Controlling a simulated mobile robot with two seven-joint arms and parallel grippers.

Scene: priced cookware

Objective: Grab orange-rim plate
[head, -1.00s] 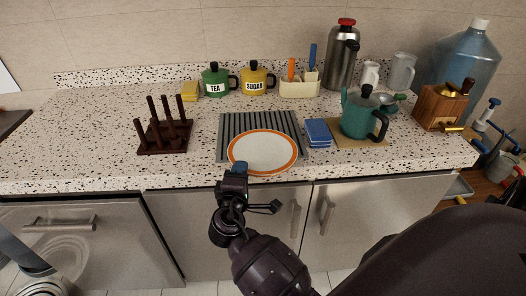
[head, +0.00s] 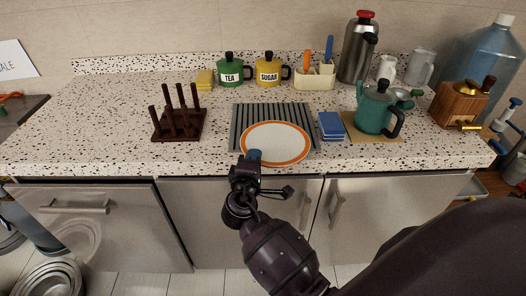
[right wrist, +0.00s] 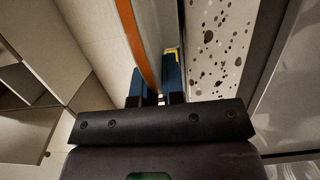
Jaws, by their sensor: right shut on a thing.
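The white plate with an orange rim (head: 275,143) lies at the counter's front edge, partly over a grey ribbed mat (head: 243,116). My right gripper (head: 253,156) is at the plate's near left rim, its blue fingertips at the edge. In the right wrist view the plate's orange rim (right wrist: 135,38) runs down between the two blue fingers (right wrist: 155,88), which are shut on it. The fingertips' far side is hidden by the plate. My left gripper is not in view.
A dark wooden peg rack (head: 180,124) stands left of the mat. Blue sponges (head: 331,126) and a teal kettle (head: 374,108) stand right. Tea (head: 231,72) and sugar (head: 268,72) pots and a utensil holder (head: 314,78) line the back. The left counter is clear.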

